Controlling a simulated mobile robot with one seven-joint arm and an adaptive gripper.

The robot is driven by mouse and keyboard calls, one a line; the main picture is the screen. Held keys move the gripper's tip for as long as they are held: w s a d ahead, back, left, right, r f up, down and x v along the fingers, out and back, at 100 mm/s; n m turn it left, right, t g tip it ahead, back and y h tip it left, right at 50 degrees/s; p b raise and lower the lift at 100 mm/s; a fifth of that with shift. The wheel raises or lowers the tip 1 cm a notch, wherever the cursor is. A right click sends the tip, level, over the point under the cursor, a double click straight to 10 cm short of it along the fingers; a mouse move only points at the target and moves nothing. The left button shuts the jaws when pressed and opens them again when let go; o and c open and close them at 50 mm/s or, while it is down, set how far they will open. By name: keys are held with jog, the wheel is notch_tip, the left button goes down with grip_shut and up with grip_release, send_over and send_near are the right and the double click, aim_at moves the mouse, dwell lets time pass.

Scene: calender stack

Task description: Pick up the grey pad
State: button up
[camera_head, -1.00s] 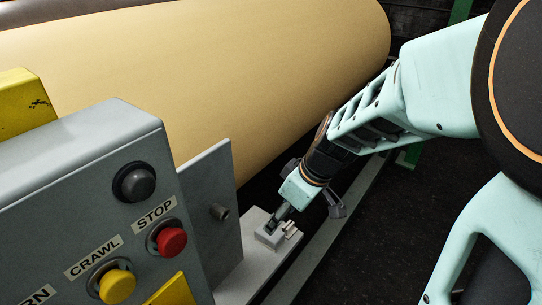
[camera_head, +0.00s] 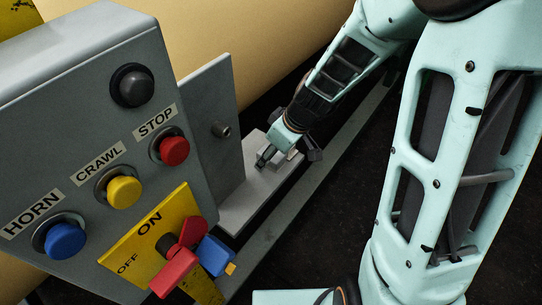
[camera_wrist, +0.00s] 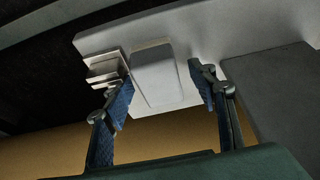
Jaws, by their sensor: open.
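The grey pad (camera_wrist: 157,77) is a pale, rounded rectangular block on a light grey ledge (camera_wrist: 215,45). In the wrist view it lies between the two blue-padded fingers of my gripper (camera_wrist: 160,90), which are open, with a visible gap on each side. In the head view my gripper (camera_head: 266,158) points down at the ledge beside the control panel and mostly hides the pad. I cannot tell the fingertips' exact height over the ledge.
A small silver metal block (camera_wrist: 104,69) sits close left of the pad in the wrist view. An upright grey plate (camera_head: 213,120) and the control panel (camera_head: 75,110), with buttons and a red rotary switch (camera_head: 178,268), stand left of my gripper. The large tan roll (camera_head: 270,45) lies behind.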

jog(key=c, duration=1.3)
jog(key=shift+o, duration=0.2)
jog(key=shift+r, duration=0.1)
